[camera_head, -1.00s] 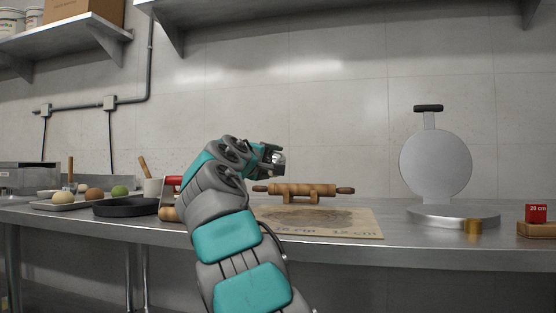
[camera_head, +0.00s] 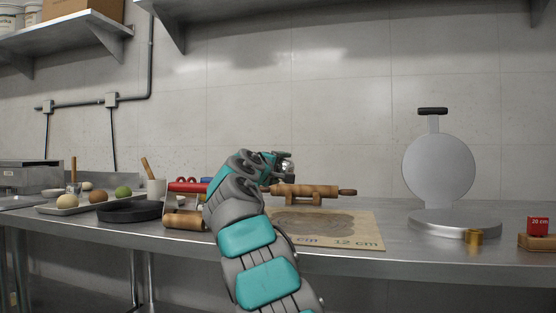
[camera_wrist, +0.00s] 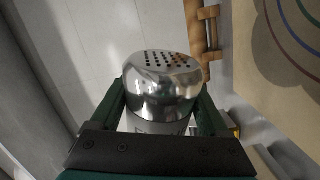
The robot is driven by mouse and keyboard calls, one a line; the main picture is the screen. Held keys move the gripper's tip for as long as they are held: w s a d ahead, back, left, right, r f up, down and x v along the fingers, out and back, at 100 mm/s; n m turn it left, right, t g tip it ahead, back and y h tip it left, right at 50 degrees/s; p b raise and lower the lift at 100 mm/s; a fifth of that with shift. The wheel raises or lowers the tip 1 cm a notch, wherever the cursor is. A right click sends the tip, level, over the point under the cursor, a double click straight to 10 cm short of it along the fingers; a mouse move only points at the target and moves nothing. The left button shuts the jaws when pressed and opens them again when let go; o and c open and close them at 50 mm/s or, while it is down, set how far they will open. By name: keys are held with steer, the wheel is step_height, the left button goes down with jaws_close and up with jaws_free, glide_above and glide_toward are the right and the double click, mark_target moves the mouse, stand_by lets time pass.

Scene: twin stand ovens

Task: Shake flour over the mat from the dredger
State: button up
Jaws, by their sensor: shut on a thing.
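A shiny metal dredger (camera_wrist: 162,88) with a domed, perforated top is between the two fingers of my gripper (camera_wrist: 165,112) in the wrist view. My gripper is shut on its body. In the head view the dredger (camera_head: 287,167) shows only in part past my wrist, above the counter and left of the mat's middle. The tan mat (camera_head: 365,226) lies flat on the counter with printed size marks and a greyish-brown patch in its middle. Its left part is hidden by my arm. The mat also shows at the upper right of the wrist view (camera_wrist: 250,70), with coloured rings on it.
A rolling pin (camera_head: 305,190) rests on a stand behind the mat. A round metal press (camera_head: 438,175) stands at the right, near a brass cylinder (camera_head: 474,238) and a red block (camera_head: 537,227). A black pan (camera_head: 130,212) and a tray of balls (camera_head: 58,211) are at the left.

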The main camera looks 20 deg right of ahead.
steer(key=p+x, duration=0.2)
steer(key=x, duration=0.1)
steer(key=shift+w, duration=0.3)
stand_by(0.3)
steer(key=shift+a, duration=0.15)
